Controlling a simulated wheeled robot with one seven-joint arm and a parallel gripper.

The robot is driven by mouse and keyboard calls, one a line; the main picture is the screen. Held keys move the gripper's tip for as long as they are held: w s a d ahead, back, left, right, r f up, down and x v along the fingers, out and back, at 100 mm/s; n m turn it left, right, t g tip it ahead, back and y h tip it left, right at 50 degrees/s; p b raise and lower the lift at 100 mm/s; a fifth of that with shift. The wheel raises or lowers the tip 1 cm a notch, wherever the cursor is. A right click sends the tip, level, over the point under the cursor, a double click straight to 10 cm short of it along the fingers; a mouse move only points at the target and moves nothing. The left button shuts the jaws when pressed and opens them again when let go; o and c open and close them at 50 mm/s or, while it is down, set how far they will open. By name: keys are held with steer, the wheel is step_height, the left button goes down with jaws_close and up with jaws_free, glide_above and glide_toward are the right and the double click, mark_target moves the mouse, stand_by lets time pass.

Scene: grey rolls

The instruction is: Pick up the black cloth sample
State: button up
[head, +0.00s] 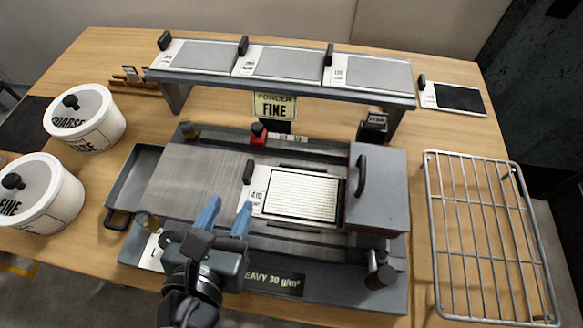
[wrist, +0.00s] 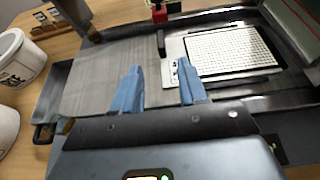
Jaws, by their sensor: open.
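The black cloth sample (head: 459,98) lies flat on a white card with a black handle, on the table at the back right, right of the raised shelf. It is not in the wrist view. My gripper (head: 229,214) is open and empty above the front of the grey machine, well to the left of and nearer than the black sample. In the wrist view its blue fingers (wrist: 158,90) are apart, with nothing between them.
A white mesh sample (head: 301,194) with a black handle lies on the machine (head: 180,185), beside a grey box (head: 379,187). The shelf (head: 285,85) carries several grey samples. A wire rack (head: 490,235) stands at right; two white tubs (head: 84,118) stand left.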

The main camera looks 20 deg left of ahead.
mark_target(245, 178)
steer(key=shift+r+x, duration=0.15)
steer(key=shift+x, duration=1.85)
steer(key=shift+r+x, duration=0.1)
steer(key=shift+x, duration=1.9)
steer(key=shift+w+d, duration=0.1)
steer(key=shift+c, duration=0.4)
jaws_close()
